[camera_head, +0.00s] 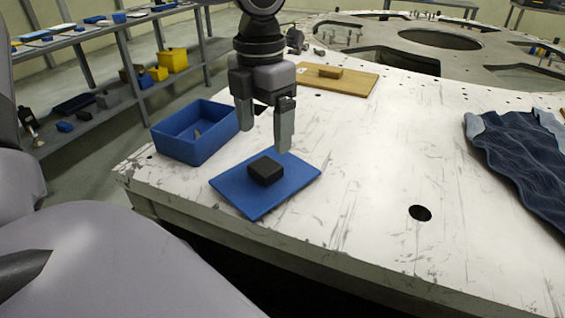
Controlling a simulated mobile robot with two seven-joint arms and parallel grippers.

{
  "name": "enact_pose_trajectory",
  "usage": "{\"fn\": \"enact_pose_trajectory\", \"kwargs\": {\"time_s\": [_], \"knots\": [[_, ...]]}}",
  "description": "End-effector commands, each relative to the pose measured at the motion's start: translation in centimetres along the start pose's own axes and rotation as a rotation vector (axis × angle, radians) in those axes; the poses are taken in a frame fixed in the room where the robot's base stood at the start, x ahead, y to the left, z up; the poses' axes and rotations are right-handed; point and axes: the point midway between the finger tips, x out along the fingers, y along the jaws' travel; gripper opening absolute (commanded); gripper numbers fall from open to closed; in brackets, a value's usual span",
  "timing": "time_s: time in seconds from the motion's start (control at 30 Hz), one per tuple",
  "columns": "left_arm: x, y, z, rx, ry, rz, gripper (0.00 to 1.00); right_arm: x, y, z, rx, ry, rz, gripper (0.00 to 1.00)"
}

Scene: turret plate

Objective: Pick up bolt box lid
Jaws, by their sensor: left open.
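The bolt box lid (240,196) is a flat blue plate with a black block-shaped handle (266,170) on top. It lies flat on the white table near its front left edge. The open blue bolt box (183,148) stands just behind and left of it, with a small grey item inside. My left gripper (265,138) points down above the lid, its two fingers apart and empty. In the picture the fingertips are just above the handle; the exact height gap is hard to tell. My right gripper is not in view.
A wooden board (350,83) with a wooden block lies behind the gripper. A dark blue cloth garment (520,150) lies at the right. The white table (370,170) between is clear, with a round hole (420,213). Shelves with bins stand at the back left.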

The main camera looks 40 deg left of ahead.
Motion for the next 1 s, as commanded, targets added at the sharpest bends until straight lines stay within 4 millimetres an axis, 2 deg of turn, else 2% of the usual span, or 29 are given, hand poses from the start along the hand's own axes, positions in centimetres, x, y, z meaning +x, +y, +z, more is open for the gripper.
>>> {"fn": "enact_pose_trajectory", "kwargs": {"time_s": [0.27,0.5,0.63,0.87,1.0], "knots": [[2.8,0.1,0.0,0.002,0.007,0.004,0.83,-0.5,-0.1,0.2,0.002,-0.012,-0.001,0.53],[6.1,0.1,0.1,0.001,0.008,0.003,0.83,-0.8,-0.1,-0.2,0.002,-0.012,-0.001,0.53],[6.9,0.1,0.1,0.001,0.005,0.002,0.83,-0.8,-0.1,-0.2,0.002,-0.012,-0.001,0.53],[7.0,0.1,0.2,0.001,0.003,0.002,0.83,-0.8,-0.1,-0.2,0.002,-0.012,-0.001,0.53],[7.0,0.1,0.2,0.001,0.003,0.002,0.37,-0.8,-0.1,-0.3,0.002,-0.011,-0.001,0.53]]}}
